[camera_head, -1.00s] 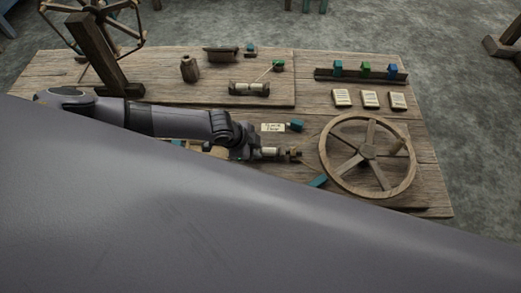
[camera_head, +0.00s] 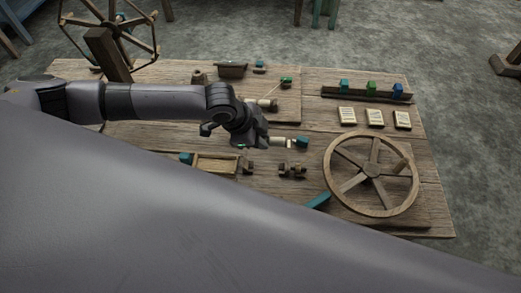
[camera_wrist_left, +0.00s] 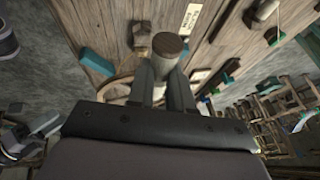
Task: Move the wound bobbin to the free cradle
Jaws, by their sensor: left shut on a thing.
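My left gripper (camera_head: 262,138) is shut on the wound bobbin (camera_wrist_left: 168,45), whose round wooden end shows between the fingers in the left wrist view. The gripper is above the middle of the table, up and left of a small wooden cradle (camera_head: 292,170) with paired supports. That cradle looks empty. My right gripper is not in view.
A large spoked wheel (camera_head: 371,175) stands at the right. A shallow wooden tray (camera_head: 217,168) is front left. A label card (camera_head: 279,142) and teal block (camera_head: 301,142) lie beside the gripper. Cards and a rack (camera_head: 367,93) are at the back right.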

